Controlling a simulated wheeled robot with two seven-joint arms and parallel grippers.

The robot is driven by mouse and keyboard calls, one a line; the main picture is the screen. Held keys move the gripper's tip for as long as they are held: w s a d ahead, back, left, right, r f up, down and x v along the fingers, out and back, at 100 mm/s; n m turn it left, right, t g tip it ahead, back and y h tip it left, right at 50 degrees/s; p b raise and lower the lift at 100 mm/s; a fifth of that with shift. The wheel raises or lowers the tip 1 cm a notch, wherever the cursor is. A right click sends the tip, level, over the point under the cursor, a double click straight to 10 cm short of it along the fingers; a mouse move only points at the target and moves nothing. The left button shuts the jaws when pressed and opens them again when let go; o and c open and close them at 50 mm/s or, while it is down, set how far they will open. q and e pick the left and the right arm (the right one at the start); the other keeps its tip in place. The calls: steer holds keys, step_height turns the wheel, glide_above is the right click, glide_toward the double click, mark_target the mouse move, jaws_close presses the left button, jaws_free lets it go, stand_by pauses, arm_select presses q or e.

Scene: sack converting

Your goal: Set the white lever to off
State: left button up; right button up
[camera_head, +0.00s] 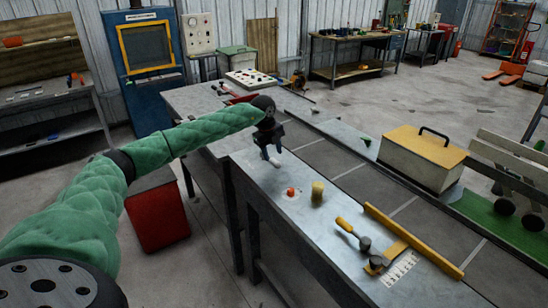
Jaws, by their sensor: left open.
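My left gripper (268,150) is open, at the end of the green-sleeved arm, pointing down over the near grey worktop (258,176). A small white rounded piece (275,162) shows just below its fingertips. It may be the white lever's end; its base and setting cannot be made out, and I cannot tell whether the fingers touch it. My right gripper is not in view.
A yellow-handled tool (346,226) and a long yellow bar (412,240) lie nearer the front. A yellow-lidded box (424,158) stands at right.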

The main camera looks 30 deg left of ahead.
mark_target(274, 160)
arm_select(q)
steer(key=shift+w+d+f+p, duration=0.1)
steer(key=shift+f+p, duration=0.15)
steer(key=shift+f, duration=0.45)
steer(key=shift+w+f+p, duration=0.15)
steer(key=shift+f+p, duration=0.1)
steer(key=shift+f, duration=0.4)
steer(key=shift+w+d+f+p, duration=0.1)
steer(key=shift+f+p, duration=0.15)
steer(key=shift+f, duration=0.45)
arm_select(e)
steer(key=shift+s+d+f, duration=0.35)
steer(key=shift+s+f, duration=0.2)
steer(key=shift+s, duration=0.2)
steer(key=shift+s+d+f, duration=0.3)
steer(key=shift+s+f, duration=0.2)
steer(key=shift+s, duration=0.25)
arm_select(q)
jaws_close()
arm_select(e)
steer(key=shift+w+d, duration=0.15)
